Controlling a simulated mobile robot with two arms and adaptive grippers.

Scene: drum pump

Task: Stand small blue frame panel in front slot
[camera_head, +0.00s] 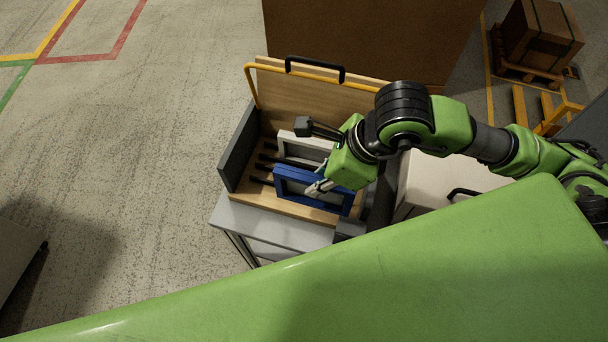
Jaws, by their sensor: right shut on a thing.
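The small blue frame panel (284,189) stands roughly upright at the front of a wooden slotted rack (310,213). My right gripper (319,188) is shut on the panel at its right part, reaching in from the right. The panel's lower edge is close to the rack's front; I cannot tell whether it sits in the front slot or just above it. Several dark slot strips (262,168) show to the left of the panels. My left gripper is not in view.
A white-grey frame panel (290,143) stands behind the blue one. The rack has a grey left side wall (239,145), a tall wooden back and a yellow bar (251,88). It rests on a grey table (270,227). A large brown box (360,40) is behind.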

